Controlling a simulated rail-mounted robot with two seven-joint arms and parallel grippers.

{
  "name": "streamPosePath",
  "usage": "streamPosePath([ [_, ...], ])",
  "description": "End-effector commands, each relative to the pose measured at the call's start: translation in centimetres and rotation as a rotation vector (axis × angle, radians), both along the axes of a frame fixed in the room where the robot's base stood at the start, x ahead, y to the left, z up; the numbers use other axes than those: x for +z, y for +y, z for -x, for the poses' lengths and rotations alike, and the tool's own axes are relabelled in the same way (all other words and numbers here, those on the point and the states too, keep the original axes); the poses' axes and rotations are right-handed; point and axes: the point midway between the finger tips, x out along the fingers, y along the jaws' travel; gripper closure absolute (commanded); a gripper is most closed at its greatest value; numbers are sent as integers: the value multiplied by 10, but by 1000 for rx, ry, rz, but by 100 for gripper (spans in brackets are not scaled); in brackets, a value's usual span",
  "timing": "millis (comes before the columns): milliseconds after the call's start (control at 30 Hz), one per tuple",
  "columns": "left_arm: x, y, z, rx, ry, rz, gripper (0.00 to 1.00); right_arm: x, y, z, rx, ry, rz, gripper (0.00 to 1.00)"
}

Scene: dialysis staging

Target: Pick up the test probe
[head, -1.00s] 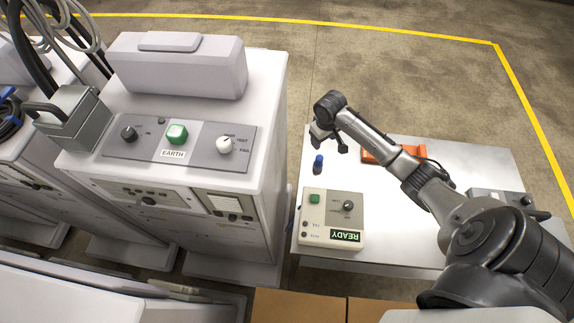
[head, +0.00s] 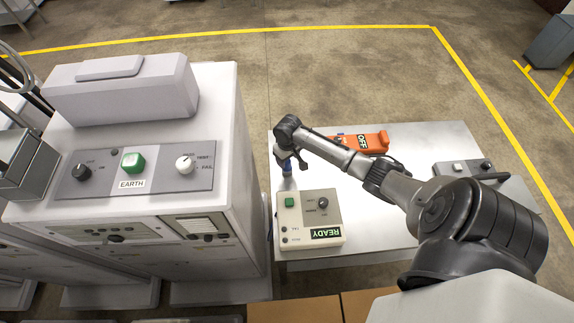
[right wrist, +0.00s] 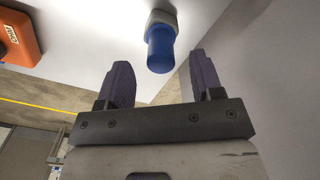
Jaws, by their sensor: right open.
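The test probe (head: 286,169), a small blue piece, stands near the left edge of the metal table. The right wrist view shows its blue rounded end (right wrist: 160,50) and a grey-white base behind it. My right gripper (head: 291,161) is right at the probe and partly covers it in the head view. In the right wrist view the two dark fingers of this gripper (right wrist: 159,62) are apart, with the blue end between and just beyond their tips. I see no contact. My left gripper is not in view.
A tester box (head: 308,217) marked READY stands just in front of the probe. A grey box (head: 462,168) sits at the table's right. A tall white machine (head: 220,130) marked EARTH stands close left of the table (head: 400,135).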

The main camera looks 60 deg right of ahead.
Motion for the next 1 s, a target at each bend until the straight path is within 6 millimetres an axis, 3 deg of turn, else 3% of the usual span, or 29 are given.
streamPosePath([
  [300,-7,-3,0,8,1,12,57,-40,0,-2,1,2,0,40],
  [667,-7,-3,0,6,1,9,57,-47,-1,-2,1,0,1,40],
  [1000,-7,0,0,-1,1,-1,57,-47,-1,-2,1,0,1,70],
])
